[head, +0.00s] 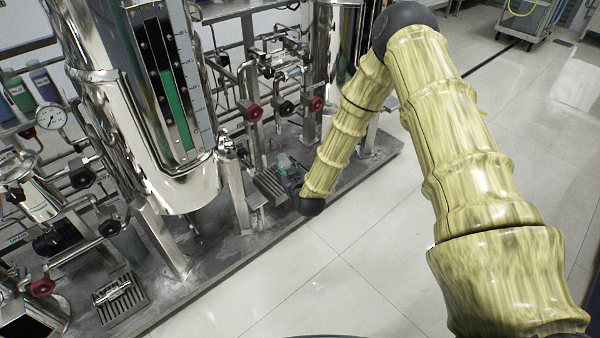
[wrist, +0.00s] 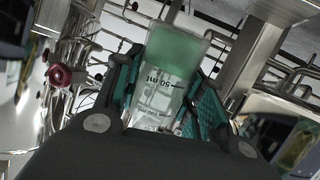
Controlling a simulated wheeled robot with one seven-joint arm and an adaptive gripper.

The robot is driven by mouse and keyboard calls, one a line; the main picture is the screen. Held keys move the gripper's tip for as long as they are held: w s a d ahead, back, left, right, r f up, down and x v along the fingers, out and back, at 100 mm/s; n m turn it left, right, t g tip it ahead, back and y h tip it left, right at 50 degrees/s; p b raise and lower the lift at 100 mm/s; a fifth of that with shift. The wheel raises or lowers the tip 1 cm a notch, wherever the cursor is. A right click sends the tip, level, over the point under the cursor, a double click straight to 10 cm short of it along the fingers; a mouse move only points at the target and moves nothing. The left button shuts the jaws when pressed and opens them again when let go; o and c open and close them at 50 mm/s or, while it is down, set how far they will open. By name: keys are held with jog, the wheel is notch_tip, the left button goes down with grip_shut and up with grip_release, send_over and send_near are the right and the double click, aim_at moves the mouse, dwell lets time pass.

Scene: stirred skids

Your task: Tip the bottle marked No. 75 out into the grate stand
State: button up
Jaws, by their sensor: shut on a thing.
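My gripper (head: 293,182) is low at the rear skid, just right of a slotted grate (head: 268,186) on its deck. In the wrist view my gripper (wrist: 165,92) is shut on a clear bottle (wrist: 158,88), with a teal finger on each side. In the head view only a small green and clear part of the bottle (head: 284,162) shows above the gripper. I cannot read a No. 75 on it or tell its exact tilt.
Another slotted grate (head: 118,298) lies on the deck at lower left. A steel vessel (head: 165,120) with a green level gauge, pipes and red valve knobs (head: 254,112) stand close by. Dark and coloured bottles (head: 43,84) stand at far left. The tiled floor (head: 330,290) is clear.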

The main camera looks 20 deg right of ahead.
jog(key=shift+w+d+f+b, duration=1.4)
jog(key=shift+w+f+b, duration=0.45)
jog(key=shift+f, duration=0.75)
jog(key=shift+w+d+f+b, duration=1.55)
jog(key=shift+w+f, duration=0.45)
jog(key=shift+f, duration=0.55)
jog(key=shift+w+d+f+b, duration=1.3)
jog(key=shift+w+f+b, duration=0.55)
jog(key=shift+f, duration=0.75)
jog(key=shift+w, duration=0.1)
jog(key=shift+s+d+f+n+g+h+p, duration=0.25)
jog(key=shift+n+g+p, duration=0.25)
jog(key=shift+p, duration=0.35)
jog(key=shift+s+d+f+n+g+h+p, duration=0.2)
jog(key=shift+n+g+h+p, duration=0.2)
jog(key=shift+g+p, duration=0.3)
